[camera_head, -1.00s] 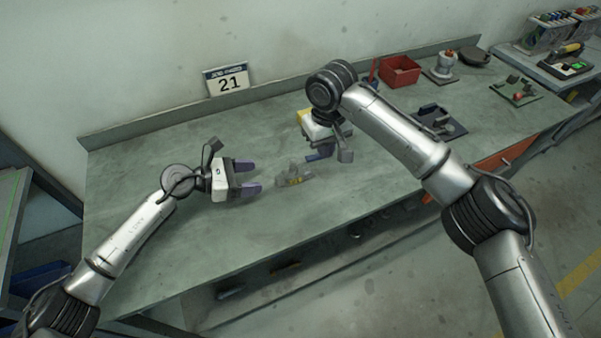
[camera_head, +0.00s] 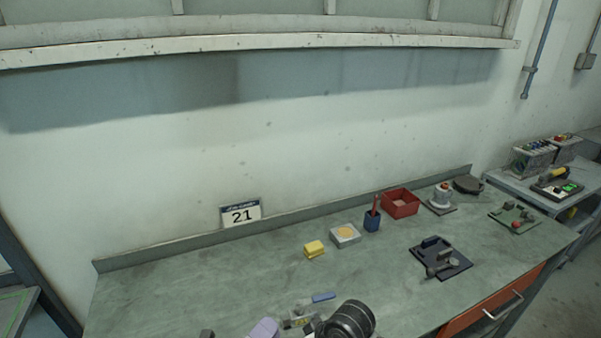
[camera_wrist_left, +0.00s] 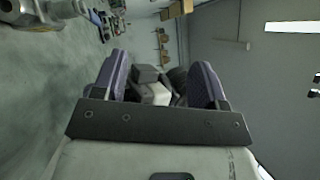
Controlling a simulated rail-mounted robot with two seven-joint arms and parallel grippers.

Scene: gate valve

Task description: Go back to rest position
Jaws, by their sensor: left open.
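My left gripper (camera_head: 265,328) shows only as a purple fingertip at the bottom edge of the head view. In the left wrist view its two purple fingers (camera_wrist_left: 160,82) stand apart, with nothing clearly held. A grey-white and dark shape (camera_wrist_left: 153,90) shows between and beyond the fingers; I cannot tell what it is. A dark ringed joint of my right arm (camera_head: 350,319) is at the bottom of the head view; its gripper fingers do not show. A small grey part with some yellow (camera_head: 298,320), perhaps the valve, lies on the bench, partly cut off.
The green-grey workbench (camera_head: 200,282) carries a blue-handled item (camera_head: 323,297), yellow block (camera_head: 314,249), white box (camera_head: 345,235), blue cup (camera_head: 372,220), red bin (camera_head: 401,203) and dark fixture plate (camera_head: 440,259). The bench's left part is clear. A wall stands behind, with a "21" sign (camera_head: 241,213).

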